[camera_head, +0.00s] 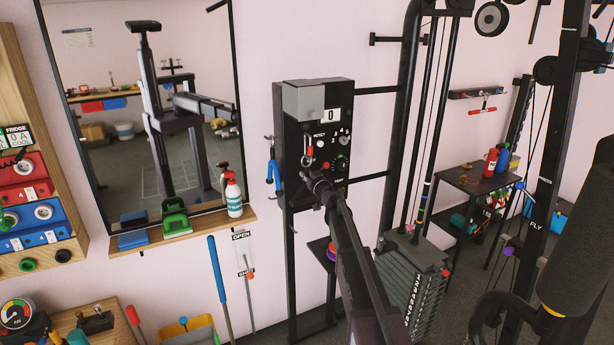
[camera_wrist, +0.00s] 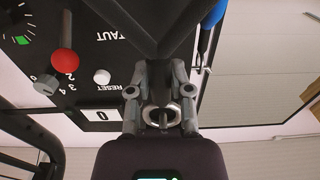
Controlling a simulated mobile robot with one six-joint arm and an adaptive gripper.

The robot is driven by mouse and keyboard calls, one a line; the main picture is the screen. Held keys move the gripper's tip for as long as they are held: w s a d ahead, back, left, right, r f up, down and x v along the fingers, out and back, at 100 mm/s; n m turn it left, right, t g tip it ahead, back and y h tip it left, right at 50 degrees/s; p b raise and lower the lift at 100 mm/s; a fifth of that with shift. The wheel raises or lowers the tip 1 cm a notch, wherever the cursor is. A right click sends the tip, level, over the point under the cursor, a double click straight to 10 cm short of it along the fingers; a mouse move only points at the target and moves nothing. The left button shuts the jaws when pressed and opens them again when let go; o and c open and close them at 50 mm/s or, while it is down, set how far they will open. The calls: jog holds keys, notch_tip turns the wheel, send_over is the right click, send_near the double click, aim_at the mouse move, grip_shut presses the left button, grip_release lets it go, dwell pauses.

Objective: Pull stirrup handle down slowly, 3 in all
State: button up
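A blue handle-like piece (camera_head: 274,172) hangs from a hook on the left side of the black counter console (camera_head: 290,125). A blue piece (camera_wrist: 211,35) also shows at the top of the wrist view, partly cut off. I cannot tell for sure which piece is the stirrup handle. The counter window (camera_head: 330,115) reads 0. My gripper (camera_head: 314,183) is in front of the lower console, right of the blue piece and apart from it in the picture.
The console has a red knob (camera_head: 309,151) and a reset button (camera_wrist: 101,77). A weight stack (camera_head: 412,285) stands on the right. A shelf (camera_head: 190,233) with a spray bottle (camera_head: 232,195) sits below the mirror (camera_head: 150,100) on the left. A red handle (camera_head: 484,111) hangs farther right.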

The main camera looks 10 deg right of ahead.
jog(key=shift+d, duration=0.1)
grip_shut()
jog(key=shift+f, duration=0.15)
jog(key=shift+f+b, duration=1.05)
jog(key=shift+b, duration=0.15)
